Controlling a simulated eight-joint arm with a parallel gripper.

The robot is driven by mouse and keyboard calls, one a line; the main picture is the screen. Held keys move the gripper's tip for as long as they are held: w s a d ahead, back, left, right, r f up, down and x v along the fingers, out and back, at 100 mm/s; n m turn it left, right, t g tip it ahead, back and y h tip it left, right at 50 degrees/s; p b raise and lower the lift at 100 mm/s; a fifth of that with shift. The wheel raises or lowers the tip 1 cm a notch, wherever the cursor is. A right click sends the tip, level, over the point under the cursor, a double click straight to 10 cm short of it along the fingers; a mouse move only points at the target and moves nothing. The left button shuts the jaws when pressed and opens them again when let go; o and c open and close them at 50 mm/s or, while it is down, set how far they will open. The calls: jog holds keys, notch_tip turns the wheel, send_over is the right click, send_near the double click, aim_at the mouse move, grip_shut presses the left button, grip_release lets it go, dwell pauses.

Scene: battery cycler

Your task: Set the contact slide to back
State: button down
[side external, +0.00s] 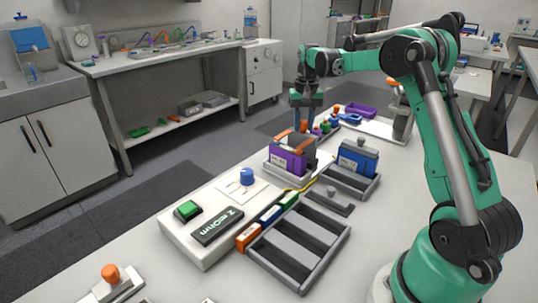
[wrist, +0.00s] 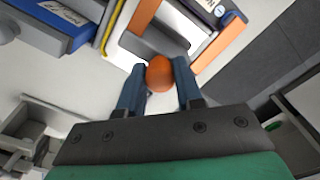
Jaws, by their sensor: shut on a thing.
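The contact slide is a grey block (wrist: 155,43) with a round orange knob (wrist: 159,74), between two orange bars in the wrist view. My gripper (wrist: 159,84) has its two blue fingers on either side of the knob and is shut on it. In the side view my gripper (side external: 305,118) points down at the far side of the cell holder, where a purple cell (side external: 286,162) stands upright. The fingers and the holder's parts hide most of the slide there, so I cannot tell its exact position along its travel.
A blue cell (side external: 357,160) stands in a grey tray right of the holder. An instrument base (side external: 183,240) with a blue knob (side external: 246,176) and green button (side external: 187,210) is in front. An empty grey rack (side external: 330,232) lies nearby. Small coloured items and a purple bin (side external: 361,110) are behind.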

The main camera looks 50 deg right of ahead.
dwell(0.6)
jog(key=shift+d, duration=2.8)
jog(key=c, duration=0.6)
grip_release()
jog(key=shift+r, duration=0.1)
notch_tip(320, 180, up, 6)
jog(key=shift+f, duration=0.25)
jog(key=shift+a, duration=0.1)
